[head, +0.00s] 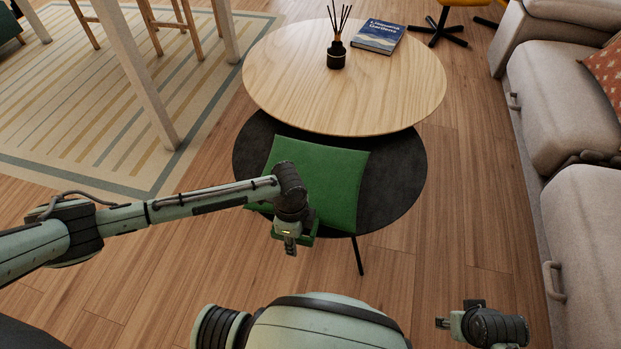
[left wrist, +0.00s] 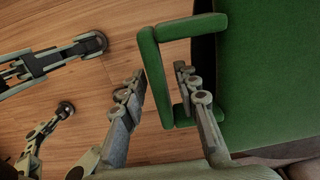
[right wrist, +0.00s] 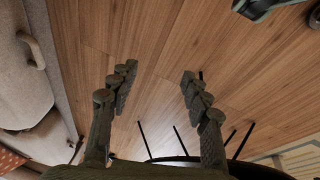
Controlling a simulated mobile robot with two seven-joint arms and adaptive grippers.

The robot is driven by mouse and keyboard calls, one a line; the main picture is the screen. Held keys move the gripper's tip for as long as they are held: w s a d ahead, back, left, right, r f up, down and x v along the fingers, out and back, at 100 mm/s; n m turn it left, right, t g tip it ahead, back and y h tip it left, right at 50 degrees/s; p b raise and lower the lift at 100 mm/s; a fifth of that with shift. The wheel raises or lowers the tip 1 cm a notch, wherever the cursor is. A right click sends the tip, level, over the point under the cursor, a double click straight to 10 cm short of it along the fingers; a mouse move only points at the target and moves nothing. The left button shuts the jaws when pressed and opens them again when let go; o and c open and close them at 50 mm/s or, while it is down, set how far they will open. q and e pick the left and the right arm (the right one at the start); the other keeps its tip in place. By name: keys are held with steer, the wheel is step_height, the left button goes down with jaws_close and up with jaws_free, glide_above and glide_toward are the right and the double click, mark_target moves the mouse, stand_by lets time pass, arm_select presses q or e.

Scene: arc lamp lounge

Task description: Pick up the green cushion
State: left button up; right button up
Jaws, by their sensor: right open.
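The green cushion (head: 330,185) lies flat on the lower black table (head: 400,180), part of it hidden behind my left arm. It fills the right of the left wrist view (left wrist: 275,75). A green loop handle (left wrist: 155,75) sticks out from its near edge. My left gripper (head: 290,243) is at this handle. In the left wrist view its open fingers stand on either side of the handle's outer bar, one outside and one within the loop, with gaps showing. My right gripper (head: 440,322) is open and empty over the floor, away from the cushion; its spread fingers show in the right wrist view (right wrist: 157,75).
A higher round wooden table (head: 290,80) overlaps the black one, carrying a reed diffuser (head: 337,52) and a blue book (head: 377,36). A beige sofa (head: 565,110) stands along the right. A striped rug (head: 120,110) lies at the left. Wooden floor in front is clear.

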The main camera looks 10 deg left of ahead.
arm_select(q)
jaws_close()
arm_select(e)
steer(key=shift+a+f, duration=0.1)
arm_select(q)
steer(key=shift+r, duration=0.1)
